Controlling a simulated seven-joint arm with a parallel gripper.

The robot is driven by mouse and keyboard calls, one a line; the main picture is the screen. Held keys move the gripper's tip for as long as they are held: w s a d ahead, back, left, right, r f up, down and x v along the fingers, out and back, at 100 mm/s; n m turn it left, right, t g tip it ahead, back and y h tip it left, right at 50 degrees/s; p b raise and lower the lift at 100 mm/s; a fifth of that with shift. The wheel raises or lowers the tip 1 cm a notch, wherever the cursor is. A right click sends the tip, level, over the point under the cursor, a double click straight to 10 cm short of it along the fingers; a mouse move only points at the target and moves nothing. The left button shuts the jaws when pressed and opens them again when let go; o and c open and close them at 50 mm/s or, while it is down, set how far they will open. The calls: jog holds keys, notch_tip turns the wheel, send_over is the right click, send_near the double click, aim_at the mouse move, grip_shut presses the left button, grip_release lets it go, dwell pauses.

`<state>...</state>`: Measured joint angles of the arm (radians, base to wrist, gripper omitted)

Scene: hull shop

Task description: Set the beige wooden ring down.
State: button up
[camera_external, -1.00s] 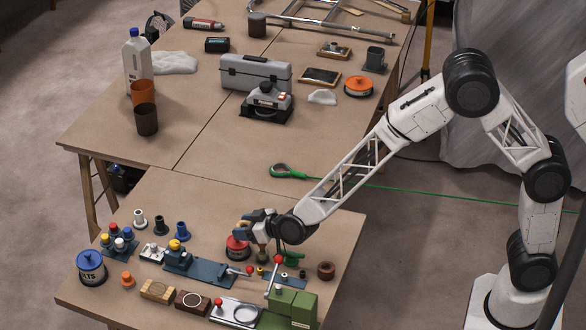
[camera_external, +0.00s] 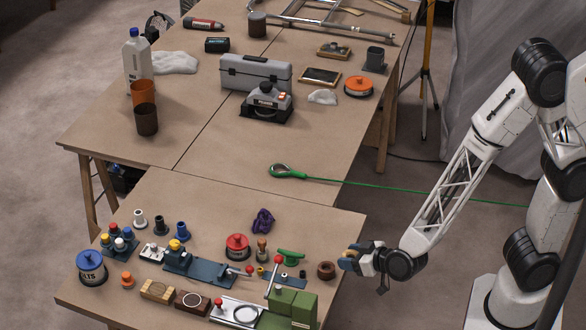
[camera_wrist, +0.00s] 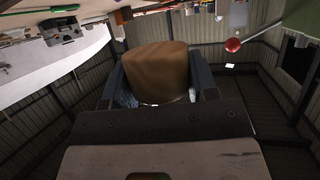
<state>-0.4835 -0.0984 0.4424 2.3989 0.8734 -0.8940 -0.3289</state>
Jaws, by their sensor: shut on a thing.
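My gripper (camera_external: 349,260) hangs just past the right edge of the near table, level with the table top region. In the wrist view the fingers (camera_wrist: 157,88) are shut on a tan-brown wooden piece, which I take as the beige wooden ring (camera_wrist: 155,70). It shows as a rounded block between the two fingers; no hole can be made out. In the external view the held piece is mostly hidden by the fingers.
A dark brown ring (camera_external: 326,270) stands on the table just left of my gripper. Nearby are a green vice-like fixture (camera_external: 293,307), a red-knobbed lever (camera_external: 278,260), a green handle (camera_external: 290,257), a red-topped can (camera_external: 238,247) and a purple object (camera_external: 262,220). The table's back right is clear.

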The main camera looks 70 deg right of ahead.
jog(key=s+d, duration=0.2)
jog(key=s, duration=0.5)
notch_tip(320, 180, down, 8)
jog(key=shift+d+h, duration=0.15)
jog(key=shift+h, duration=0.15)
jog(key=shift+r, duration=0.1)
dwell(0.4)
send_over(318, 292)
jog(key=s, duration=0.2)
jog(key=shift+w+d+f, duration=0.15)
jog(key=shift+d+f, duration=0.05)
jog(key=shift+f, duration=0.45)
jog(key=shift+w, duration=0.1)
jog(key=shift+w+a+f, duration=0.1)
jog(key=shift+w+a, duration=0.05)
jog(key=shift+w, duration=0.45)
jog(key=shift+w+a+f, duration=0.1)
jog(key=shift+w+f, duration=0.1)
jog(key=shift+f, duration=1.35)
